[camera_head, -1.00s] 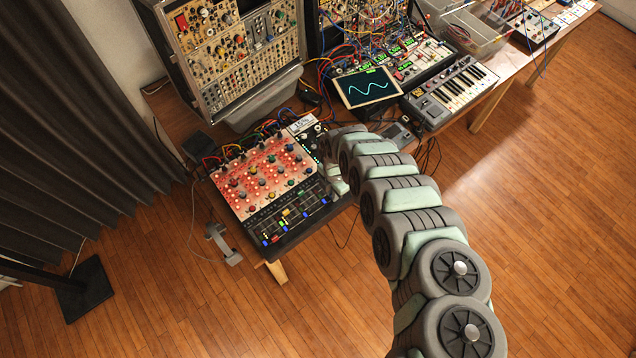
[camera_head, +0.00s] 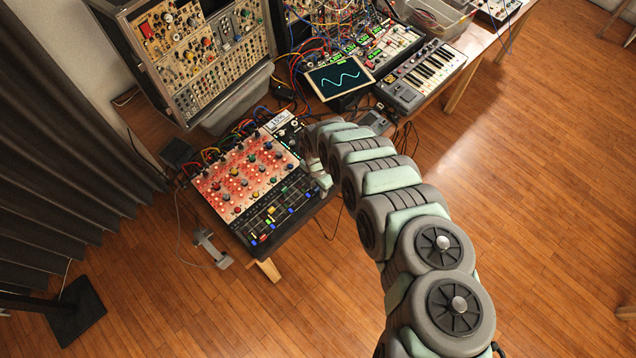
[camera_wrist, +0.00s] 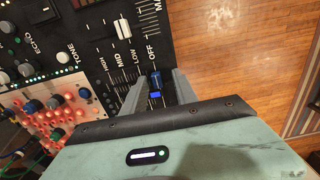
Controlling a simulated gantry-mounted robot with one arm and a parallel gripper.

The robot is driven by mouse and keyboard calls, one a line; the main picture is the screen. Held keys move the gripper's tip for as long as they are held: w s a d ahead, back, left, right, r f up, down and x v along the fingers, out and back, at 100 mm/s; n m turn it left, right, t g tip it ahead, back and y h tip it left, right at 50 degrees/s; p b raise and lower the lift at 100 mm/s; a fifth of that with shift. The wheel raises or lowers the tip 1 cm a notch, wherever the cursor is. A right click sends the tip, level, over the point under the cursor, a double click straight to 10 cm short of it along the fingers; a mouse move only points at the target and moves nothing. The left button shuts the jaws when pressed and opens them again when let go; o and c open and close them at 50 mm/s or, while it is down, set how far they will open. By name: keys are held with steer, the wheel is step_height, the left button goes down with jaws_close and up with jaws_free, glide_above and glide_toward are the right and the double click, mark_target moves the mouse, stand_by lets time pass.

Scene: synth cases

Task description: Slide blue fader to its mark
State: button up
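The blue fader (camera_wrist: 155,80) is a dark blue cap on the black mixer panel in the wrist view, below the printed word OFF. A brighter blue patch (camera_wrist: 156,95) shows just below it; I cannot tell whether it is a mark or part of the cap. My gripper (camera_wrist: 160,88) is open, one grey finger on each side of the blue fader, with a visible gap on the right. In the head view my gripper (camera_head: 318,182) is at the right edge of the mixer (camera_head: 245,240), and my arm hides the fader there.
A white fader (camera_wrist: 122,28) sits up and left of the blue one in the wrist view. Red-lit knobs (camera_wrist: 50,115) lie to the left. In the head view a small screen (camera_head: 340,77) and a keyboard (camera_head: 422,75) stand behind. Floor is open on the right.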

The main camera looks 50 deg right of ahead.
mark_target(318, 189)
steer(key=shift+r, duration=0.1)
step_height(318, 189, up, 11)
steer(key=p, duration=0.1)
steer(key=shift+f, duration=0.2)
stand_by(0.8)
